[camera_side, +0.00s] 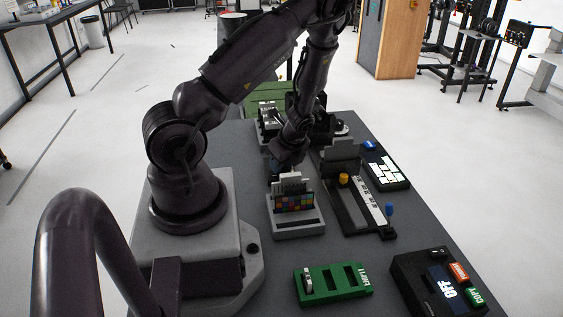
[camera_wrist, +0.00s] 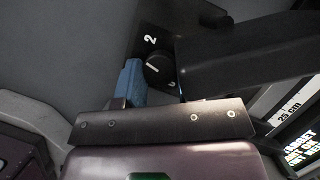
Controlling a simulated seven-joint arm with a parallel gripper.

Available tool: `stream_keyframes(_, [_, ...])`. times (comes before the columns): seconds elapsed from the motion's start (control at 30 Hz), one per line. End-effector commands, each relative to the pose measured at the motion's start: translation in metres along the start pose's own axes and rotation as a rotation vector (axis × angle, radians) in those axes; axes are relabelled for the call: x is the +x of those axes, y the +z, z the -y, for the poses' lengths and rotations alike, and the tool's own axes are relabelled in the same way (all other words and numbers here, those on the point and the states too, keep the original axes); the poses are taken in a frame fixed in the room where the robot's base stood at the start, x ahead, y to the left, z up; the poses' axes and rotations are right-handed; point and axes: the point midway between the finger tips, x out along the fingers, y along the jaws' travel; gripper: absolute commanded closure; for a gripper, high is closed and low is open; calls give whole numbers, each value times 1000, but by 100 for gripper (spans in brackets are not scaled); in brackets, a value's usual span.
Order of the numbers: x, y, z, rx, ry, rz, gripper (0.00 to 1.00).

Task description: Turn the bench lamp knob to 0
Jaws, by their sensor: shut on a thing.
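The lamp knob (camera_wrist: 158,69) is round and black with a white pointer line, seen in the wrist view. A white "2" stands just above it on the dark panel. Another white mark at its lower right is partly covered and I cannot read it. My gripper (camera_wrist: 160,78) is shut on the knob, with a blue fingertip at its left and a dark finger at its right. In the side view my gripper (camera_side: 281,171) reaches down behind the colour-chart stand (camera_side: 296,202). The knob is hidden there.
A ruler slide (camera_side: 366,200) with yellow and blue knobs lies right of my gripper, beside a white-key pad (camera_side: 388,169). A green slotted block (camera_side: 333,283) and a black box with an "OFF" display (camera_side: 440,282) stand nearer the front. Bare grey bench (camera_side: 345,252) lies between them.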

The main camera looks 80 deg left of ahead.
Motion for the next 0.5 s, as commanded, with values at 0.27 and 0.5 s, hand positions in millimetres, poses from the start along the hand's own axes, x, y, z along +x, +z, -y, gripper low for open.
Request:
stream_keyframes(0.27, [-1, 0, 0, -20, 9, 0, 90])
stream_keyframes(0.5, [-1, 0, 0, -19, 8, 0, 64])
